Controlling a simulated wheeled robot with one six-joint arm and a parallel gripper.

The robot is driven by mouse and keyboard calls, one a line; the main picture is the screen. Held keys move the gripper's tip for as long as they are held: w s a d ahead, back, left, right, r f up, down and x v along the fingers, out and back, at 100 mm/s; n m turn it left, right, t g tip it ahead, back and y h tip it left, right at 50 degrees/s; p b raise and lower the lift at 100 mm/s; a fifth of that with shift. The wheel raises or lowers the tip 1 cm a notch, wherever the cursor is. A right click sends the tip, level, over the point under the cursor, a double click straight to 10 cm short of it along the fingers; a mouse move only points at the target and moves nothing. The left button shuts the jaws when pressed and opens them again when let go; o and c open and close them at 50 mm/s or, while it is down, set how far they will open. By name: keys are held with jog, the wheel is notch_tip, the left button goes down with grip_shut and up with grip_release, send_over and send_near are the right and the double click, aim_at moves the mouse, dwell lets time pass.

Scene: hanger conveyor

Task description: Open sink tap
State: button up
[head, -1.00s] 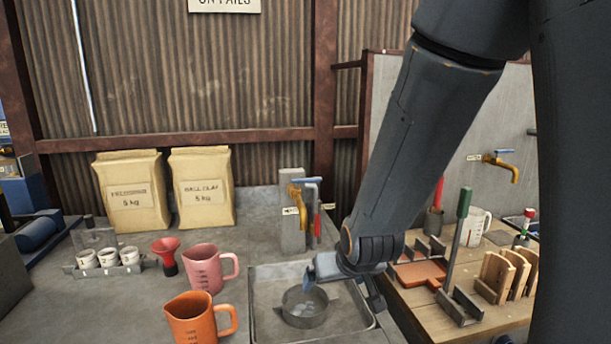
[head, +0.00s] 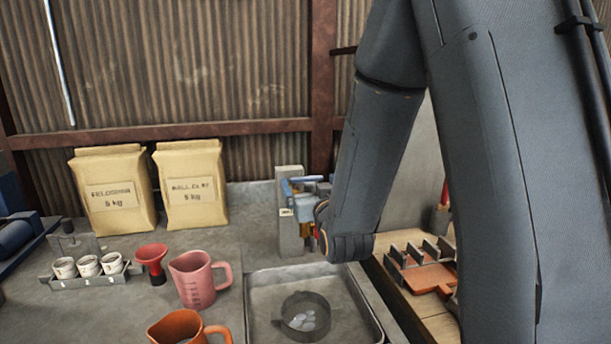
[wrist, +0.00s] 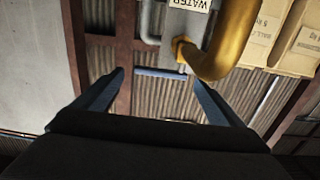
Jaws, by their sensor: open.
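The sink tap is a brass spout (wrist: 232,40) on a grey post (head: 290,238) behind the sink (head: 262,318). A label reading "WATER" (wrist: 190,4) is on the post. The tap's blue lever (wrist: 160,72) shows as a thin bar in the wrist view, which looks upside down. My gripper (wrist: 151,74) is open, and the lever lies between its fingertips in that picture. I cannot tell whether they touch it. In the head view my gripper (head: 303,203) is at the post's top and hides most of the tap.
A round sieve or pan (head: 305,316) with pale lumps sits in the sink. A pink jug (head: 195,282), an orange jug (head: 176,330) and a red funnel (head: 152,260) stand to its left. Two clay bags (head: 190,185) stand at the back. A wooden bench (head: 425,310) is to the right.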

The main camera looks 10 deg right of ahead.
aim_at(307, 178)
jog(key=shift+w+p, duration=0.6)
jog(key=shift+w, duration=1.7)
jog(key=c, duration=1.5)
